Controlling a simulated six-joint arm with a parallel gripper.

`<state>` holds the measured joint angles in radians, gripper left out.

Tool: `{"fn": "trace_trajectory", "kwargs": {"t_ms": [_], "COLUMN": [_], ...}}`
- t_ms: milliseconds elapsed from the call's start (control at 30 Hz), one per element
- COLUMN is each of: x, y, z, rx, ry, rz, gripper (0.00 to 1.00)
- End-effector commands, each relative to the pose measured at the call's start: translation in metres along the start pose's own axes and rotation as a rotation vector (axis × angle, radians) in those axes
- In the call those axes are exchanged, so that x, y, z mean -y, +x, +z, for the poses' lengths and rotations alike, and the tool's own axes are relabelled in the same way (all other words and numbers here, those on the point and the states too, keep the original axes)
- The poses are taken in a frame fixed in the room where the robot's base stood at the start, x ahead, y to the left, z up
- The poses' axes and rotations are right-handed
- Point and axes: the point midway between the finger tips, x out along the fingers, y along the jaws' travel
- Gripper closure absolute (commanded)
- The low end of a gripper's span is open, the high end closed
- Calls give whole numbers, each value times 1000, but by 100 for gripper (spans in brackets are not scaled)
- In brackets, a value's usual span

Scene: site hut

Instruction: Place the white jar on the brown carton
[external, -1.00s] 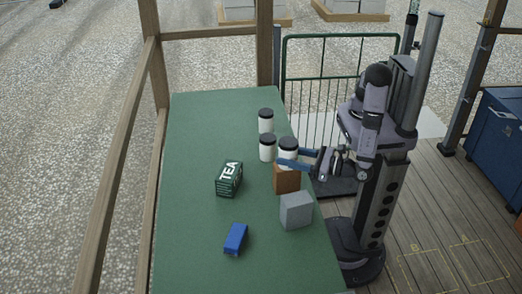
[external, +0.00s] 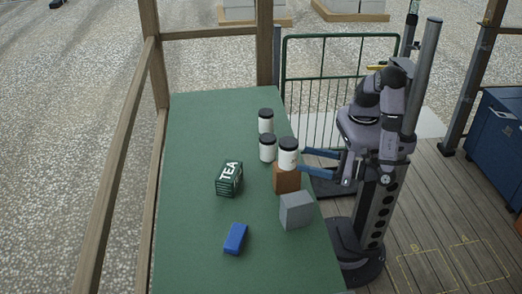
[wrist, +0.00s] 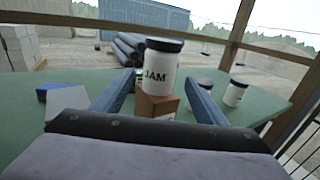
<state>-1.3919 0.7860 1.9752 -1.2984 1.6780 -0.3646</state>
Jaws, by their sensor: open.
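A white jar (external: 288,153) with a black lid stands upright on the brown carton (external: 286,179) near the table's right edge. In the wrist view the jar (wrist: 159,72) reads "JAM" and rests on top of the carton (wrist: 155,108). My gripper (external: 304,163) is open and empty, to the right of the jar and apart from it. In the wrist view its two blue fingers (wrist: 158,98) are spread, with the jar and carton beyond and between them. Two similar white jars, a nearer one (external: 268,148) and a farther one (external: 265,121), stand upright on the table.
A grey block (external: 296,211) stands in front of the carton at the right edge. A green TEA box (external: 229,178) and a blue block (external: 236,239) lie further left on the green table (external: 190,140). The table's left side is clear.

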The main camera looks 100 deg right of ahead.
Motion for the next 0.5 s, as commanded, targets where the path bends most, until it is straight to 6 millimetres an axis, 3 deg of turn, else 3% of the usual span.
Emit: {"fn": "trace_trajectory", "kwargs": {"t_ms": [200,500], "x": [-1,0], "y": [-32,-46], "z": [-1,0], "rx": [-1,0], "ry": [2,0], "rz": [3,0], "gripper": [34,34]}}
